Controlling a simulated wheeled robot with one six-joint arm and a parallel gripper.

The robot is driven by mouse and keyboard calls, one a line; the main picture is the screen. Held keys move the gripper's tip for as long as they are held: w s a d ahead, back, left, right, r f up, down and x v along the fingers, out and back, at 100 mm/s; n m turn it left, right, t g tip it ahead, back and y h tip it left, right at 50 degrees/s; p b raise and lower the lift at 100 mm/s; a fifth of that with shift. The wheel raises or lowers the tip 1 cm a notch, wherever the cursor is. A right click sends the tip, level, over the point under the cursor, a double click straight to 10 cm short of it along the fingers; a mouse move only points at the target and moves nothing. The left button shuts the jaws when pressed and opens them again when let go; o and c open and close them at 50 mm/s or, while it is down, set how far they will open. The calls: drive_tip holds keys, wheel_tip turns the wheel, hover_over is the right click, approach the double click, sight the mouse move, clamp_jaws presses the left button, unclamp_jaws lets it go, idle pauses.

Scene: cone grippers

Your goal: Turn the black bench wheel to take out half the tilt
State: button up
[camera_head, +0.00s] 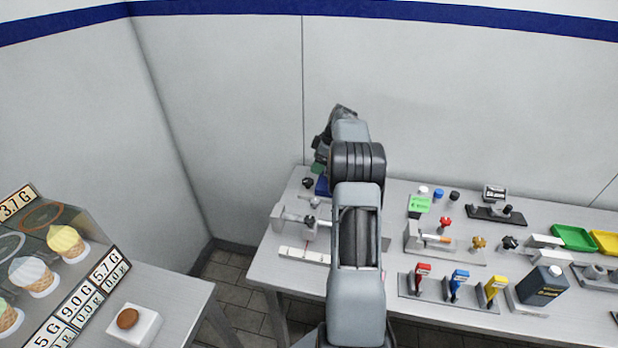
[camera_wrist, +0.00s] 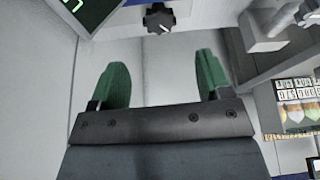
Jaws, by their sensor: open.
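A black lobed wheel (camera_wrist: 158,17) shows at the top of the wrist view, seen between and beyond my fingertips. A dark knob (camera_head: 307,183) at the back left of the bench in the head view looks like the same wheel. My gripper (camera_wrist: 160,75) is open, its two green fingers wide apart with nothing between them. The wheel is apart from both fingers. In the head view my arm covers much of the bench's left part, and the gripper's end is mostly hidden behind it.
A dark screen with green marks (camera_wrist: 85,10) is at the wrist view's top left. A grey fixture (camera_head: 300,220) and a white strip (camera_head: 304,255) lie left of my arm. Several stamps, including a red one (camera_head: 422,278), and knobs crowd the bench's right. A floor gap separates the left counter (camera_head: 180,290).

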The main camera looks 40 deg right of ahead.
sight(308, 180)
drive_tip(key=p+x, duration=0.1)
drive_tip(key=x, duration=0.7)
drive_tip(key=shift+a+f, duration=0.1)
drive_tip(key=shift+f, duration=0.3)
